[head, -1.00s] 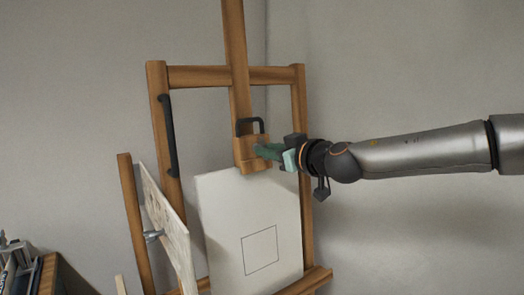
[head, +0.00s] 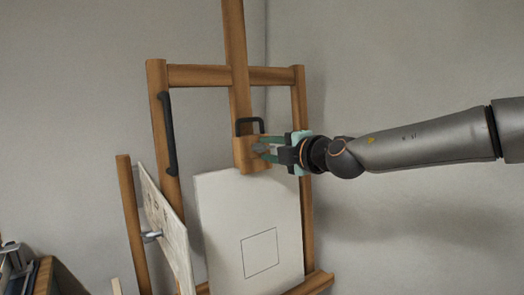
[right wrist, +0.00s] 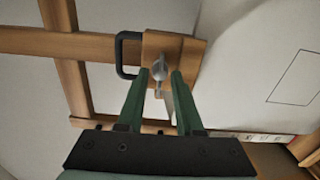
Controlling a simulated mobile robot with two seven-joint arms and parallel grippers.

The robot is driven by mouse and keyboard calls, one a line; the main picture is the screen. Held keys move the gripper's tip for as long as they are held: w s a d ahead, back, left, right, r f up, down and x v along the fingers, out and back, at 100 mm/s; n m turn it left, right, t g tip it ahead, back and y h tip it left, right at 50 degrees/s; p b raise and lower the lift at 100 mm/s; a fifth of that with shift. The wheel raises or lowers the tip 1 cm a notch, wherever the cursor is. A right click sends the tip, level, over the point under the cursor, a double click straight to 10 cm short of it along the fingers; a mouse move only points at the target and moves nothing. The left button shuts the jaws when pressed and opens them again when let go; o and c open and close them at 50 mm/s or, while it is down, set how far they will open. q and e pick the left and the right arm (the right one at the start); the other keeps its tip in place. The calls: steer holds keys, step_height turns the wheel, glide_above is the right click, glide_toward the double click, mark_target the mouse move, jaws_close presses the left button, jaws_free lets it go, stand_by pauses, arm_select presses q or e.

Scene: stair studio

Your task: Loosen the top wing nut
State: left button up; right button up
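The top wing nut (right wrist: 159,68) is a small silver piece on the front of the wooden clamp block (right wrist: 188,60) of the easel. It also shows small in the head view (head: 260,148). My right gripper (right wrist: 160,74) has its two green fingers apart, one on each side of the wing nut, with a narrow gap seen on both sides. In the head view the right gripper (head: 268,149) reaches in from the right at the block (head: 243,155). My left gripper is in neither view.
Another black handle (head: 168,135) is on the left post. A second metal knob (head: 151,236) shows at lower left.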

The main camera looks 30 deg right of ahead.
mark_target(264, 147)
steer(key=shift+o, duration=0.2)
steer(key=shift+s+r, duration=0.1)
steer(key=shift+s, duration=0.4)
steer(key=s, duration=0.2)
steer(key=shift+s+d+r, duration=0.15)
steer(key=shift+s+r, duration=0.1)
steer(key=shift+s, duration=0.05)
steer(key=shift+s+d+p, duration=0.1)
steer(key=shift+s+p, duration=0.3)
steer(key=shift+s, duration=0.75)
